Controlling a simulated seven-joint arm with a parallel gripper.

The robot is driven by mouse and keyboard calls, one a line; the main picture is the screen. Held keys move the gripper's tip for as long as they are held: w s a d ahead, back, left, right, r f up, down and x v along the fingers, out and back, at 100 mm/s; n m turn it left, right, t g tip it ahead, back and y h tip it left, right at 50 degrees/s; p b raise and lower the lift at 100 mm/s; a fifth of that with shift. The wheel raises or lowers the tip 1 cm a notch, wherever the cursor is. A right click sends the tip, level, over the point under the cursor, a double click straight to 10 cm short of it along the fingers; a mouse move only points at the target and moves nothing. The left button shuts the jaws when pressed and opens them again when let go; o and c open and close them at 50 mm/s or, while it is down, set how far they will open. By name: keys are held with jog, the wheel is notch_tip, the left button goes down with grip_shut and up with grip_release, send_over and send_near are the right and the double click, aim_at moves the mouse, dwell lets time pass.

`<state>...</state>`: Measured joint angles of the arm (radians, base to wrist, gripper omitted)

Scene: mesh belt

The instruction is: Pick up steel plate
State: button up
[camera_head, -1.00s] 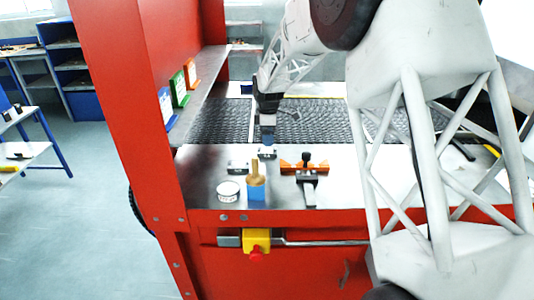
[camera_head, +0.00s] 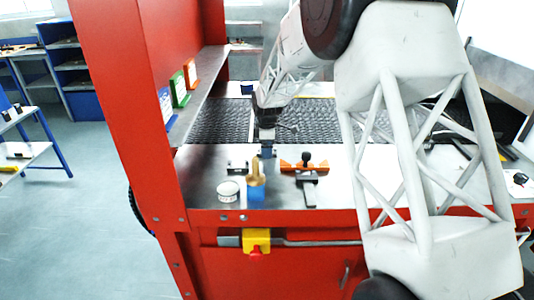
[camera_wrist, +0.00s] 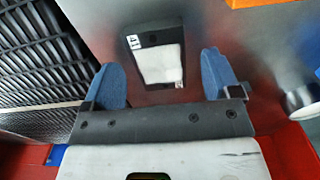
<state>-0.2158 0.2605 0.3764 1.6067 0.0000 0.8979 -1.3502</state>
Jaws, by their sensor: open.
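A small flat plate, silvery white with black ends and small white labels (camera_wrist: 158,62), lies on the metal worktop; I take it for the steel plate. In the wrist view it is beyond and between the two blue fingertips, with no contact visible. My gripper (camera_wrist: 166,75) is open and empty. In the head view my gripper (camera_head: 267,153) points down over the worktop near the belt. A small dark and silvery piece (camera_head: 237,168) lies left of it there; I cannot tell whether it is the same plate.
The worktop (camera_head: 340,192) also holds a white round tin (camera_head: 229,191), a blue block with a wooden top (camera_head: 256,188) and an orange and black tool (camera_head: 304,165). The dark mesh belt (camera_head: 220,121) runs behind. A red frame (camera_head: 125,90) stands at left.

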jog(key=shift+f, duration=0.4)
jog(key=c, duration=1.3)
jog(key=shift+r, duration=0.1)
jog(key=shift+r, duration=4.95)
